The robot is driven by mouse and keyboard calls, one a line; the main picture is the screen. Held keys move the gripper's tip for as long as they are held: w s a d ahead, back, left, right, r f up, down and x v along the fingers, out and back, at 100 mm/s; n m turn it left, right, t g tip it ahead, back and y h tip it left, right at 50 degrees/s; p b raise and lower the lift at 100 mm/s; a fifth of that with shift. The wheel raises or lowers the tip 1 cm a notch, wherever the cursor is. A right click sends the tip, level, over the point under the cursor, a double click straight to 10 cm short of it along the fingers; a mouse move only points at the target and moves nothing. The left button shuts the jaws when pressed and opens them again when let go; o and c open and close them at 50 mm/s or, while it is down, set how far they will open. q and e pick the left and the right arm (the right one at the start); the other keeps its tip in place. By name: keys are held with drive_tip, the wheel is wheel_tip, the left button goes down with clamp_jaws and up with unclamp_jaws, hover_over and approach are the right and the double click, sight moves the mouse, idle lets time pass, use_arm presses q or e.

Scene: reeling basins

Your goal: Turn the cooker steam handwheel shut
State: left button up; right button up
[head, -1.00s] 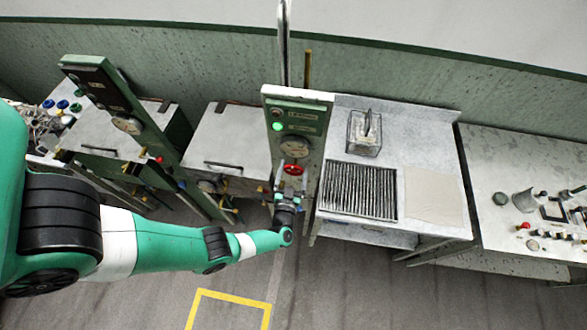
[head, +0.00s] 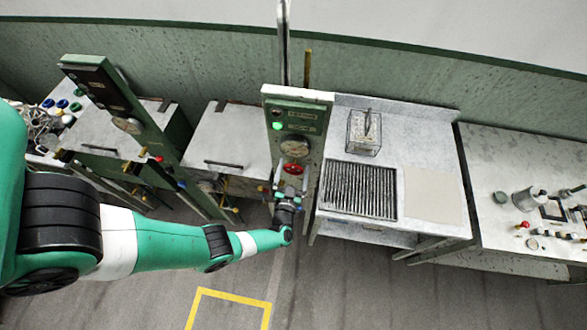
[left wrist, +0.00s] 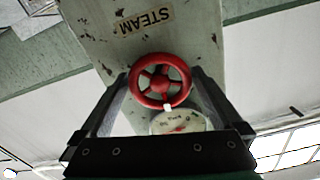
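The red steam handwheel (head: 293,168) sits low on the front of the green-edged control post (head: 309,150). In the left wrist view the wheel (left wrist: 160,82) faces me below a STEAM label, with a small white mark on its rim. My left gripper (head: 289,188) is at the wheel, its arm reaching in from the left. In the left wrist view its two dark fingers (left wrist: 161,76) stand wide apart, one on each side of the rim. I cannot tell whether they touch it. My right gripper is not in view.
A round gauge (head: 294,146) and a lit green lamp (head: 277,126) are above the wheel. A basin bench with a dark grate (head: 360,190) stands just right of the post. A second post (head: 120,115) stands to the left. The floor in front is clear, with yellow marking.

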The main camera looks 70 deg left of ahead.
use_arm(q)
drive_tip(key=p+v, duration=0.1)
drive_tip(key=v, duration=1)
drive_tip(key=shift+d, duration=0.3)
drive_tip(key=shift+s, duration=0.1)
